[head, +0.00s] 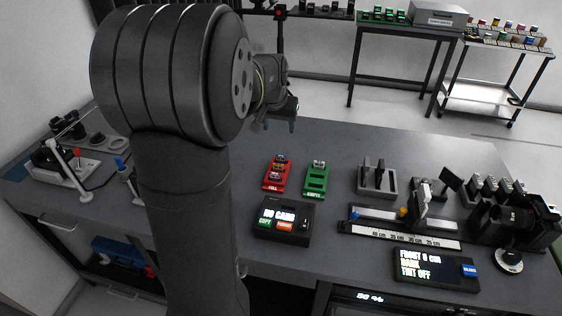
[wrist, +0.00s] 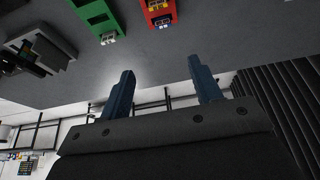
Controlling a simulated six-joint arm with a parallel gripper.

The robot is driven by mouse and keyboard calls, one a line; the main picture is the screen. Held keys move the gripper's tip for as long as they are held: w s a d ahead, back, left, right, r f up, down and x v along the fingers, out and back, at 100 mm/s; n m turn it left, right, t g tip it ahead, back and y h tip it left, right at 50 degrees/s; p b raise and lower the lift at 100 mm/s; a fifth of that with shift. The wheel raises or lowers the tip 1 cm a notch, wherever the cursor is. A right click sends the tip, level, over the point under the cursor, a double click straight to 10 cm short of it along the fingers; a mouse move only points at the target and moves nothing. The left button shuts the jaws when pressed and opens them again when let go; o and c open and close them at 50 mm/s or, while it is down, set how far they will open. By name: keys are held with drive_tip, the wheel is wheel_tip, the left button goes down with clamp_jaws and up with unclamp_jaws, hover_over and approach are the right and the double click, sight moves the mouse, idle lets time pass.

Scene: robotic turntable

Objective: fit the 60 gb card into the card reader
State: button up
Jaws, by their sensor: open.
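The card reader (head: 283,217) is a dark box on the table whose screen reads "NO CARD", with green and orange buttons below. A red holder (head: 272,187) marked "FULL" stands behind it with several small cards (head: 279,167) in it. A green holder (head: 315,188) marked "EMPTY" is to its right, with one small card (head: 319,164) at its far end. The card labels are too small to read, so I cannot tell which is 60 gb. My gripper (head: 279,124) is open and empty, above the table beyond the holders. Its blue fingers (wrist: 163,84) show apart in the wrist view.
Small apparatus (head: 70,170) sits at the far left. The grey table behind the holders is clear.

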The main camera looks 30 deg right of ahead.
hover_over(281, 161)
drive_tip(key=s, duration=0.2)
drive_tip(key=f, duration=0.7)
drive_tip(key=a+f, duration=0.1)
drive_tip(key=f, duration=0.3)
drive_tip(key=shift+w+f, duration=0.1)
drive_tip(key=shift+w, duration=0.05)
drive_tip(key=x, duration=0.4)
drive_tip(key=shift+w+a+f, duration=0.1)
drive_tip(key=shift+a, duration=0.25)
drive_tip(key=shift+w+d+f, duration=0.2)
drive_tip(key=shift+f, duration=0.35)
drive_tip(key=shift+c, duration=0.5)
drive_tip(key=c, duration=1)
